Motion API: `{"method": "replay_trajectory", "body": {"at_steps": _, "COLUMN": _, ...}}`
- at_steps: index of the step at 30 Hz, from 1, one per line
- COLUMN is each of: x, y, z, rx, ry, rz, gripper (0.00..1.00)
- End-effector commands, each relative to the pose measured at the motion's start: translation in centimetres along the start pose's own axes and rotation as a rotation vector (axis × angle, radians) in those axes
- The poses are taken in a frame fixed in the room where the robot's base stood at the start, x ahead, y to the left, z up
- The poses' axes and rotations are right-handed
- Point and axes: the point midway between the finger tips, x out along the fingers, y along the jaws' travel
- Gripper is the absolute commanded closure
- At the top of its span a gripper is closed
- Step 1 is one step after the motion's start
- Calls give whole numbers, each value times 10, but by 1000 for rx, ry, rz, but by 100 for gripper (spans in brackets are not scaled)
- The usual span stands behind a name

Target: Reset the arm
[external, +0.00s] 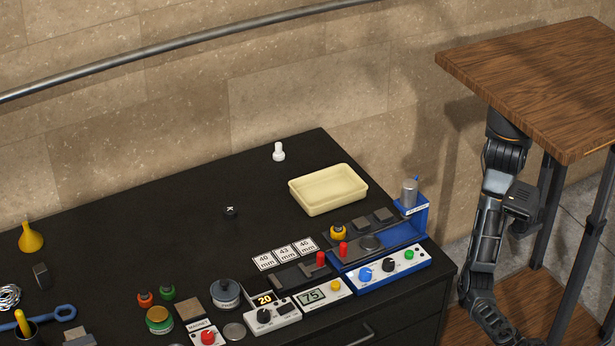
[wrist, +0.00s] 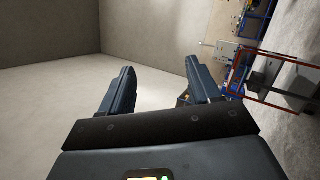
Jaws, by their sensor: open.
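My arm (external: 487,245) is at the right of the external view, beside the black workbench and partly under a wooden tabletop. In that view I cannot make out the fingers clearly. In the wrist view my gripper (wrist: 159,68) has its two dark fingers spread apart with nothing between them. Beyond the fingers are a bare wall and pale floor. No bench item is near the fingers in the wrist view.
The wooden table (external: 550,80) overhangs my arm. The black workbench (external: 130,230) carries a cream tray (external: 328,190), a blue press station (external: 385,268), a yellow funnel (external: 31,239) and several small parts. A red-framed rack (wrist: 270,80) shows at the right of the wrist view.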

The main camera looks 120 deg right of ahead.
Motion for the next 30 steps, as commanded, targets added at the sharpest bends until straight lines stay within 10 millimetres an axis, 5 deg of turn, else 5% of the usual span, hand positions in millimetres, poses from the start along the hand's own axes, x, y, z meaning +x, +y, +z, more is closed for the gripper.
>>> {"method": "replay_trajectory", "body": {"at_steps": 6, "x": -96, "y": -14, "z": 35, "rx": 177, "ry": -171, "rz": -58, "gripper": 38}}
{"method": "replay_trajectory", "body": {"at_steps": 14, "x": -207, "y": -5, "z": 60, "rx": 373, "ry": -395, "rz": -89, "gripper": 38}}
{"method": "replay_trajectory", "body": {"at_steps": 23, "x": -324, "y": 34, "z": 67, "rx": 570, "ry": -677, "rz": -83, "gripper": 38}}
{"method": "replay_trajectory", "body": {"at_steps": 30, "x": -402, "y": 84, "z": 59, "rx": 703, "ry": -908, "rz": -46, "gripper": 38}}
